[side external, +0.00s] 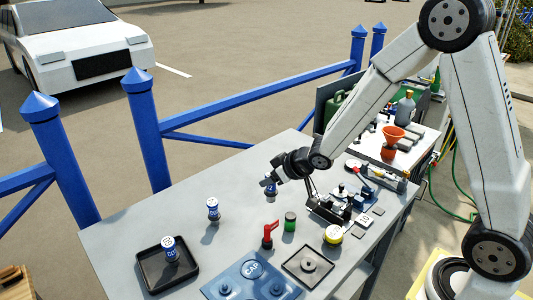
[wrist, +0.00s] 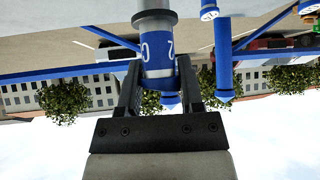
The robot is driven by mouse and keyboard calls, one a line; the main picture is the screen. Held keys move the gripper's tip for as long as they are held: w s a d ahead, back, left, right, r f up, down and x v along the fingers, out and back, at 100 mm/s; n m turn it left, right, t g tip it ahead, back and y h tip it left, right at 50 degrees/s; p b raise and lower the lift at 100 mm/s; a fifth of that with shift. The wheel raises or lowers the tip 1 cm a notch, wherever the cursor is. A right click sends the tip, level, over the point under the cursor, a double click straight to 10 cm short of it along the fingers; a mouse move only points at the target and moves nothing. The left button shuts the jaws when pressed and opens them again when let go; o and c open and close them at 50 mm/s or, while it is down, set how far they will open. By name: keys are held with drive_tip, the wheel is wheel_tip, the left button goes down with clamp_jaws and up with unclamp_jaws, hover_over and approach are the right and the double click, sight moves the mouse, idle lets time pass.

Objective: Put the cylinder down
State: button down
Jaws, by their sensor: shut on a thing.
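My gripper (side external: 270,181) is over the grey table (side external: 140,219), its jaws shut on a blue and white cylinder (side external: 271,191). In the wrist view the cylinder (wrist: 158,47) is between the two dark fingers and shows white marks on a blue band and a grey collar. Its lower part shows below the jaws in the side view. I cannot tell whether its base touches the table. A similar cylinder (side external: 213,209) stands upright on the table to the left, and another (side external: 170,248) stands in a black tray (side external: 148,280).
A blue plate (side external: 237,275) and a grey square plate (side external: 308,270) lie near the front edge. Dark equipment (side external: 327,208) is close on the right.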

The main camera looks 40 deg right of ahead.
drive_tip(key=shift+a, duration=0.1)
drive_tip(key=s+a+r+n+g+y, duration=0.1)
drive_tip(key=s+a+n+y, duration=0.1)
drive_tip(key=a, duration=0.7)
drive_tip(key=s+a+r+n+g+y, duration=0.1)
drive_tip(key=a+n, duration=0.3)
drive_tip(key=a, duration=0.5)
drive_tip(key=s+a+r+n+g+y, duration=0.1)
drive_tip(key=s+a+n+g+y, duration=0.1)
drive_tip(key=a, duration=0.7)
drive_tip(key=shift+s+r+n+y, duration=0.35)
drive_tip(key=shift+s+n+y, duration=0.15)
drive_tip(key=shift+s, duration=0.35)
drive_tip(key=shift+w, duration=0.1)
drive_tip(key=w+a+f, duration=0.6)
drive_tip(key=w+f, duration=0.3)
drive_tip(key=w, duration=0.2)
drive_tip(key=shift+w+a+f, duration=0.15)
drive_tip(key=shift+w, duration=0.2)
drive_tip(key=shift+f, duration=0.1)
